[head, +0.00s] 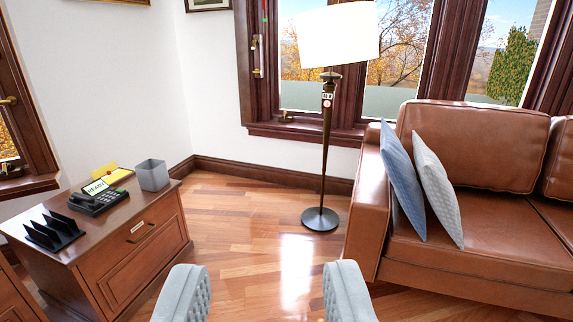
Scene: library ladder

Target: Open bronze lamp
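A floor lamp (325,150) stands upright on the wood floor in front of the window, left of the sofa. It has a white drum shade (338,36), a thin dark bronze pole and a round dark base (320,219). A small control with a red round mark (327,103) sits on the pole just below the shade. My gripper (265,290) shows at the bottom of the view, its two grey padded fingers wide apart with nothing between them. It is apart from the lamp, which stands well beyond it.
A brown leather sofa (470,150) with two cushions fills the right. A wooden cabinet (145,235) at left bears a phone (98,200), a grey bin (152,175) and a black file rack (54,232). The floor (255,235) between cabinet and sofa is clear.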

